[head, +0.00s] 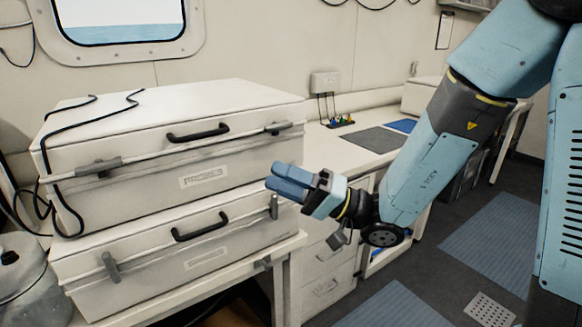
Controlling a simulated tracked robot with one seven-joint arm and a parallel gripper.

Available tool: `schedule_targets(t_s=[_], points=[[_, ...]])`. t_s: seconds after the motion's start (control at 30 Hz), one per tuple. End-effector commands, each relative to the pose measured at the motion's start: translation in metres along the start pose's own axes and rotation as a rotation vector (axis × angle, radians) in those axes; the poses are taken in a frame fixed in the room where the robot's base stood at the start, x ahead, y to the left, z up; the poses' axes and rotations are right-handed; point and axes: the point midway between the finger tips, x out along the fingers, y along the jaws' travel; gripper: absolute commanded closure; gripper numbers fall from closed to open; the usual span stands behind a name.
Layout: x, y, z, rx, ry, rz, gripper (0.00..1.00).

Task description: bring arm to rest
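My gripper (284,186) is at the middle of the head view, at the end of my blue and black arm, pointing left. Its blue fingers lie close together, but from this angle I cannot tell whether a gap is left between them. I see nothing held in it. It appears in front of the right end of two stacked white cases; I cannot tell how near it is to them. The upper case (130,200) is marked PROBES and has a black handle. The lower case (130,280) also has a black handle.
The cases stand on a white table (285,250). A white counter (325,145) with drawers runs behind my gripper, with a grey mat (378,139) on it. A black cable (85,125) lies over the upper case. Blue floor mats (490,240) lie at the right.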

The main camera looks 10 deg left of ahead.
Motion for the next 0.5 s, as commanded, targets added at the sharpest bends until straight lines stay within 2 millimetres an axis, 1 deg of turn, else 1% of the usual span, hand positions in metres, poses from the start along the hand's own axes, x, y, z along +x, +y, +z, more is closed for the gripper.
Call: schedule_targets(t_s=[0.07,0.17,0.27,0.37,0.5], points=[[-0.001,-0.006,0.005,0.012,-0.045,0.016,0.62],[-0.005,-0.016,0.018,0.048,-0.145,0.065,0.62],[-0.014,-0.026,0.036,0.093,-0.27,0.154,0.62],[-0.029,-0.033,0.052,0.131,-0.378,0.271,0.62],[-0.056,-0.04,0.07,0.167,-0.493,0.469,0.62]])
